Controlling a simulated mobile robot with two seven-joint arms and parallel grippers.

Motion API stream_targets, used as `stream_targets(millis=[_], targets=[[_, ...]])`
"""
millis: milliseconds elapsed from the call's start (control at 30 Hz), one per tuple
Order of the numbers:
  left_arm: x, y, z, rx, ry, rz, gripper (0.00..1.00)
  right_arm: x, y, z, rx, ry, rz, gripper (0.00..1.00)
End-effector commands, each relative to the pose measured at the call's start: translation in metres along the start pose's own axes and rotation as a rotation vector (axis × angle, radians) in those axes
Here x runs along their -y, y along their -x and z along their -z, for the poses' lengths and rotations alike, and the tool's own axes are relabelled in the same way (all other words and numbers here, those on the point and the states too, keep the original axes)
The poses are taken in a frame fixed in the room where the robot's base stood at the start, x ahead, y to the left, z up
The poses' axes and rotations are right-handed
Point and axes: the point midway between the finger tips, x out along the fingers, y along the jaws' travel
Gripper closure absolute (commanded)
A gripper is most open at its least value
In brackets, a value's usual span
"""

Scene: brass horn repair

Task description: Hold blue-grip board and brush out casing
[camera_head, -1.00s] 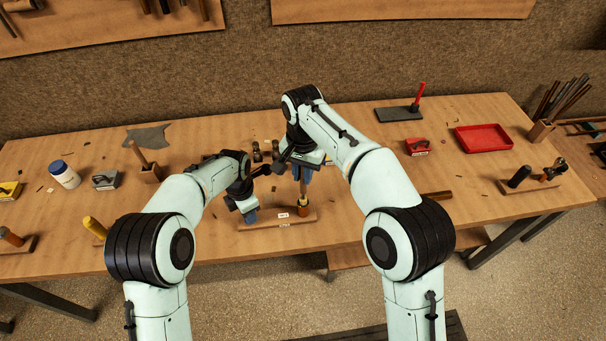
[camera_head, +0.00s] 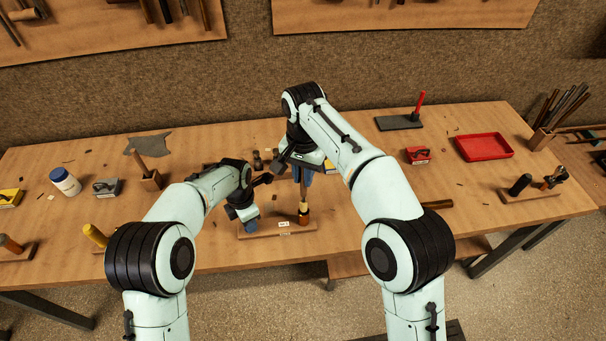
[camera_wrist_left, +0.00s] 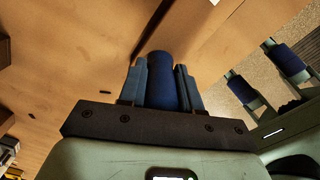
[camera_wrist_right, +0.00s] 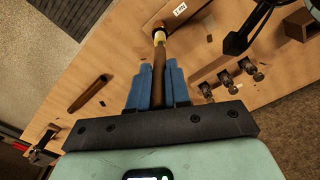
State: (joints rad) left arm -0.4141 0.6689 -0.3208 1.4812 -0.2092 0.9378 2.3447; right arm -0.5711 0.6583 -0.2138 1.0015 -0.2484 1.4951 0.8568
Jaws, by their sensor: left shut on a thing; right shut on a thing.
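The wooden board (camera_head: 262,234) with a white label lies near the bench's front edge. An amber casing (camera_head: 303,219) stands upright at its right end. My left gripper (camera_head: 251,226) is shut on the board's blue grip (camera_wrist_left: 163,80), between its fingers in the left wrist view. My right gripper (camera_head: 304,175) is shut on the brush's brown handle (camera_wrist_right: 162,66), above the casing. The handle points down to the casing, and a pale band shows just above the casing. The bristles are hidden, so I cannot tell how deep they sit.
A red tray (camera_head: 484,147), a red-based block (camera_head: 417,155) and a dark plate with a red handle (camera_head: 400,122) are to the right. A white jar (camera_head: 65,182) and a grey block (camera_head: 106,188) are to the left. Small dark parts (camera_head: 258,160) lie behind the grippers.

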Motion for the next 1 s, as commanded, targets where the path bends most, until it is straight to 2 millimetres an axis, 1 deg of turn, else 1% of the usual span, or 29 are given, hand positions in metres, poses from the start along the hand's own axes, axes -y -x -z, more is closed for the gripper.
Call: stream_targets(millis=[300, 800, 1000], targets=[[0.000, 0.000, 0.000, 0.000, 0.000, 0.000, 1.00, 0.000, 0.002, 0.000, -0.001, 0.000, 0.001, 1.00], [0.000, 0.001, 0.000, 0.001, 0.000, -0.001, 1.00, 0.001, 0.041, 0.001, -0.001, 0.000, 0.001, 1.00], [0.000, 0.001, 0.000, 0.001, 0.000, -0.001, 1.00, 0.000, 0.050, 0.000, 0.000, 0.000, 0.000, 1.00]])
